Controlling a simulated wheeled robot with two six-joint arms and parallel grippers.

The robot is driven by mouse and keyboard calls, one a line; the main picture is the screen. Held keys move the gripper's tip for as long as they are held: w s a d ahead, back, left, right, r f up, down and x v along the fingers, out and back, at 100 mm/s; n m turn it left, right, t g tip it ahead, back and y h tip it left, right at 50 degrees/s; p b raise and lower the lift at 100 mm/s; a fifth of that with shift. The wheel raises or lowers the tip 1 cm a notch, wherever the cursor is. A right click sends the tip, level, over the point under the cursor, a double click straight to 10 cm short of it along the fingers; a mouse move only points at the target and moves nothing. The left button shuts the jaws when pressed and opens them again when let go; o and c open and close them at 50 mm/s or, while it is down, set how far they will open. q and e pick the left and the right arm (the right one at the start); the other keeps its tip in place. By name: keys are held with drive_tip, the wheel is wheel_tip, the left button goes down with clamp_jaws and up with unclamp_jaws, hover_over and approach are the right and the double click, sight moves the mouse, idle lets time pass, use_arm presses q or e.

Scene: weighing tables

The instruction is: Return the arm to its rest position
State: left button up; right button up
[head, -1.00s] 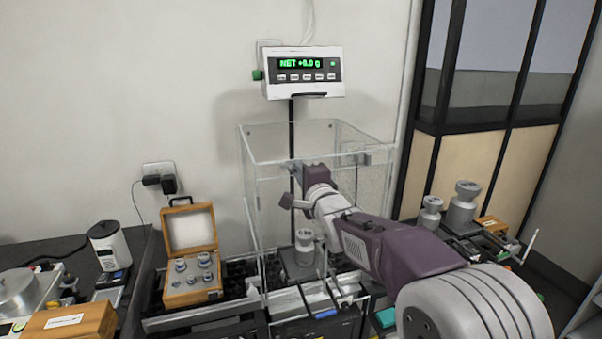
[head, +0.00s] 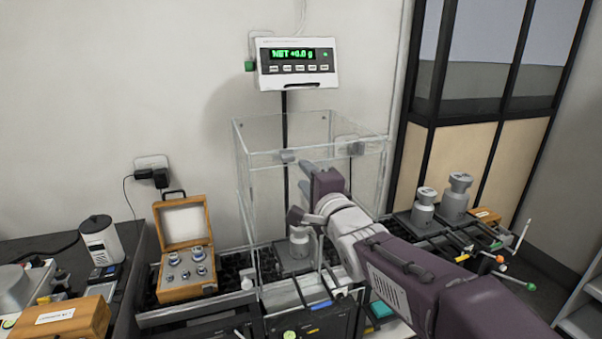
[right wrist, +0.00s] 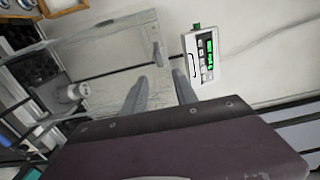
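My right gripper (head: 301,178) is in the head view, raised in front of the clear glass enclosure (head: 256,160). Its two fingers stand apart with nothing between them, as the right wrist view shows (right wrist: 160,80). The right arm reaches in from the lower right. A grey metal weight (head: 299,247) stands upright inside the enclosure, below the gripper; it also shows in the right wrist view (right wrist: 70,93). I cannot tell exactly how far the fingers are from the glass. My left gripper is not in view.
A scale display (head: 295,62) above reads about zero net. An open wooden weight case (head: 187,285) stands left of the enclosure. Two large weights (head: 455,196) stand to the right, with coloured-knob levers near my forearm. A closed wooden box (head: 62,322) sits at lower left.

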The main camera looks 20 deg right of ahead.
idle(0.3)
drive_tip(key=s+f+n+g+p, duration=0.2)
drive_tip(key=s+f+g, duration=0.15)
drive_tip(key=f, duration=0.75)
drive_tip(key=s+f+n+g+p, duration=0.2)
drive_tip(key=f+g, duration=0.3)
drive_tip(key=f, duration=0.6)
drive_tip(key=s+f+n+g, duration=0.4)
drive_tip(key=s+f+n, duration=0.1)
drive_tip(key=s, duration=0.3)
drive_tip(key=s+f+n+g, duration=0.4)
drive_tip(key=s+f+n, duration=0.2)
drive_tip(key=s+n, duration=0.2)
drive_tip(key=shift+s+a+f+n, duration=0.3)
drive_tip(key=shift+s+a, duration=0.15)
drive_tip(key=shift+s, duration=0.1)
drive_tip(key=shift+c, duration=0.3)
